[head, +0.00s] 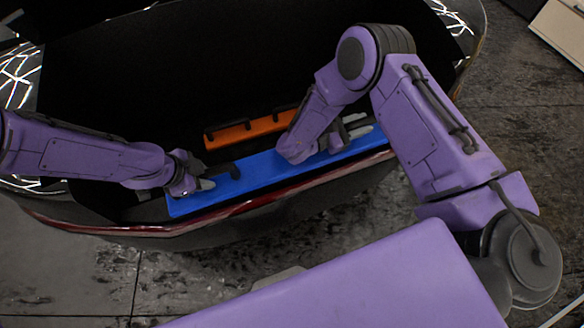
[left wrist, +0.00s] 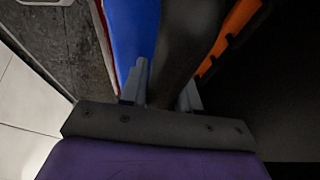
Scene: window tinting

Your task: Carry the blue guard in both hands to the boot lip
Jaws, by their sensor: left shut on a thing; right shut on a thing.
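The blue guard (head: 262,172) is a long flat bar lying along the boot lip (head: 290,192) in the head view, just inside the red-edged rim. I cannot tell whether it rests on the lip or hangs just above it. My left gripper (head: 208,184) is at its left end, shut on its dark handle. The left wrist view shows that dark handle (left wrist: 188,45) between the fingers (left wrist: 165,92), with the blue guard (left wrist: 133,35) beside it. My right gripper (head: 358,127) is shut at the guard's right part; my forearm partly hides its grip.
An orange bar (head: 245,131) with dark handles lies deeper in the dark boot (head: 150,70), behind the guard; it also shows in the left wrist view (left wrist: 232,35). The stained grey floor (head: 210,270) in front of the car is clear. A pale object (head: 560,30) stands at top right.

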